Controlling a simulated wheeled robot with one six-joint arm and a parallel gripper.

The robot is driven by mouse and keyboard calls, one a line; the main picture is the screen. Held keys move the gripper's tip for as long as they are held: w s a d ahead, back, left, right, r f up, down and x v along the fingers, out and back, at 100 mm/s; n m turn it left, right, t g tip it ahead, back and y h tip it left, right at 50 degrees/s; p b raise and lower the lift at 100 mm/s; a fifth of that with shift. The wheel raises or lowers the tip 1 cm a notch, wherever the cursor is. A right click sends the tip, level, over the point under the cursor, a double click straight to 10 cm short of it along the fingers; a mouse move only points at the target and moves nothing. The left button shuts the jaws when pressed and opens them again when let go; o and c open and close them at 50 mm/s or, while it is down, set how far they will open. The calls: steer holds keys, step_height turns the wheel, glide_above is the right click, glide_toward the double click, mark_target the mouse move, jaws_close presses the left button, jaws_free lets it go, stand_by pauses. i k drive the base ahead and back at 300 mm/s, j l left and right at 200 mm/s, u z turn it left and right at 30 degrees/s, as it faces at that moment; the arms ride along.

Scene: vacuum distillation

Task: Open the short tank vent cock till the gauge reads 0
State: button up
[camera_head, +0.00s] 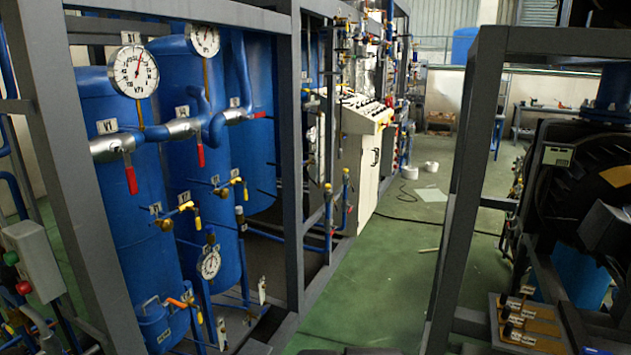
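Tall blue tanks stand in a grey frame at the left, and a small blue tank (160,327) sits low at their foot. An orange-handled cock (177,303) is at its top; I cannot tell whether it is open. A round white gauge (209,263) stands just above and right of it, too small to read. A larger gauge (133,71) is at upper left, its red needle pointing up and slightly right. Another gauge (204,40) is behind it. Which cock is the vent is not clear from the labels. My gripper is not in view.
Grey frame posts (290,160) stand before the tanks. Red-handled valves (131,180) and yellow-handled valves (187,207) crowd the pipes. A green floor aisle (385,270) is open in the middle, with a cable and white items farther back. Another grey frame (462,190) and dark machinery stand right.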

mark_target(199, 227)
steer(key=i+j, duration=0.3)
steer(key=i, duration=0.25)
steer(key=i+j, duration=0.25)
steer(key=i, duration=0.3)
steer(key=z, duration=0.05)
